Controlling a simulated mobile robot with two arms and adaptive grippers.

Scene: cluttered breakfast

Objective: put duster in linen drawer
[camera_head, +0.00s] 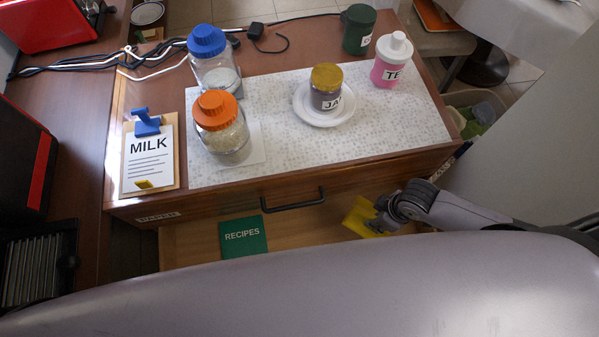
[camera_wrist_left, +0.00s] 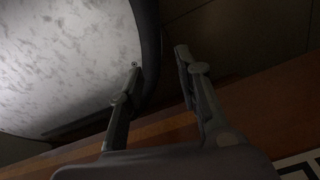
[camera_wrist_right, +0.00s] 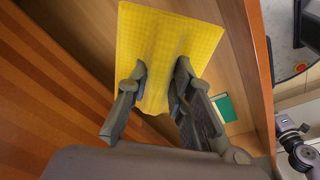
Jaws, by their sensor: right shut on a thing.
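The duster, a yellow checked cloth (camera_head: 360,214), is pinched in my right gripper (camera_head: 384,211). In the right wrist view the cloth (camera_wrist_right: 168,40) spreads out past the fingertips (camera_wrist_right: 160,72). It is over the right part of an open wooden drawer (camera_head: 190,246), below the shut drawer front labelled PAPER (camera_head: 240,196). I see no linen label; the open drawer's own front is hidden by my body. My left gripper (camera_wrist_left: 158,62) is open and empty in the left wrist view, beside a pale speckled surface; it is not in the head view.
A green RECIPES book (camera_head: 243,236) lies in the open drawer. A black handle (camera_head: 293,201) sticks out above it. The top holds jars with blue (camera_head: 207,40) and orange (camera_head: 216,108) lids, a jam jar (camera_head: 326,88), a pink container (camera_head: 391,62) and a MILK clipboard (camera_head: 150,165).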

